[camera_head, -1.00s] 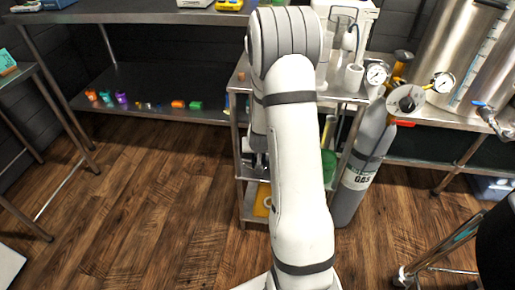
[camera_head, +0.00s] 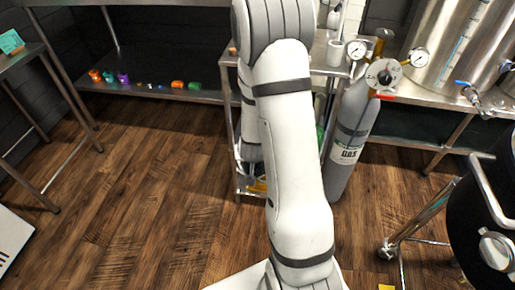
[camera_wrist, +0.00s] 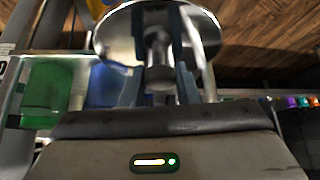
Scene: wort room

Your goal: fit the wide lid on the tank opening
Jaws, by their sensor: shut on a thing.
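The wide lid (camera_wrist: 118,34) is a shiny round metal disc with a knob (camera_wrist: 158,62), at the top of the wrist view. My gripper (camera_wrist: 178,70) is shut on the knob, and the lid is held off any surface. A large steel tank (camera_head: 440,45) stands at the back right in the head view. Its top is cut off by the frame, so no opening shows there.
A grey gas cylinder (camera_head: 350,140) with gauges stands beside a steel cart (camera_head: 237,170). A black vessel (camera_head: 485,215) with a metal handle is at the lower right, near a wheeled stand (camera_head: 420,222). A shelf (camera_head: 150,85) holds small coloured items.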

